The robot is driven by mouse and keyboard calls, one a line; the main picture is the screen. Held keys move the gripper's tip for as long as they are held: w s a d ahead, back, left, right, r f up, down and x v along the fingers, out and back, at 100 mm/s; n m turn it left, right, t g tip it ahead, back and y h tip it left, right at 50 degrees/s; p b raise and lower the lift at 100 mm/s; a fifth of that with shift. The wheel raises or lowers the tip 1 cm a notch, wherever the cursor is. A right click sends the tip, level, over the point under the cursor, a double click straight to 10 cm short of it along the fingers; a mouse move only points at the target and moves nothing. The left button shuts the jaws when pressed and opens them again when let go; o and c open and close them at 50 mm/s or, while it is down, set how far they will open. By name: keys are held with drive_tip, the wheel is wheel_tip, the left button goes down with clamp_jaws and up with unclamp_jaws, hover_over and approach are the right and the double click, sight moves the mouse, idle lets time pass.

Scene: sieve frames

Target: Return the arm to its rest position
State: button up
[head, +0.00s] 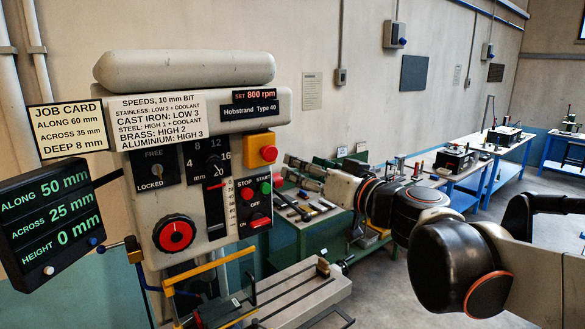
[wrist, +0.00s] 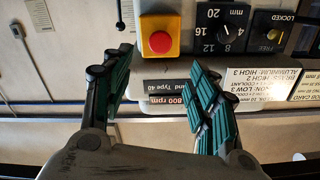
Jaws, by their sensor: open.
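My gripper (wrist: 163,82) is open in the wrist view, its two dark green-padded fingers spread apart with nothing between them. Beyond the fingers is the drill press head (wrist: 195,75), which appears upside down there. In the head view my arm (head: 385,200) reaches in from the right, bent, with its far end just right of the press head (head: 190,70). The fingers are small and hard to make out there against the green bench behind. I see no contact between the gripper and the press.
A red stop button on a yellow box (head: 262,149) juts from the press's right side; it also shows in the wrist view (wrist: 160,41). A readout (head: 50,220) stands at left. The press table (head: 290,295) lies below. Blue benches (head: 480,165) stand behind; open floor (head: 385,290) lies between.

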drive_tip(key=s+d+f+m+g+h+b, duration=0.15)
drive_tip(key=s+f+b, duration=0.5)
drive_tip(key=f, duration=0.75)
drive_tip(key=s+d+f+g+h+b, duration=0.3)
drive_tip(key=s+f+b, duration=0.35)
drive_tip(key=f, duration=0.65)
drive_tip(key=s+d+f+g+h+b, duration=0.2)
drive_tip(key=s+f+b, duration=0.2)
drive_tip(key=f+b, duration=0.75)
drive_tip(key=s+d+f+m+h+b, duration=0.1)
drive_tip(key=s+d+f, duration=0.2)
drive_tip(key=f, duration=0.3)
drive_tip(key=s+d+f+m+g+h+b, duration=0.1)
drive_tip(key=s+d+f+h, duration=0.1)
drive_tip(key=d+f, duration=0.2)
wheel_tip(320, 180, down, 3)
drive_tip(key=shift+s+d+r+b, duration=0.2)
drive_tip(key=shift+s+d+b, duration=0.1)
drive_tip(key=shift+s+d, duration=0.1)
drive_tip(key=shift+h, duration=0.25)
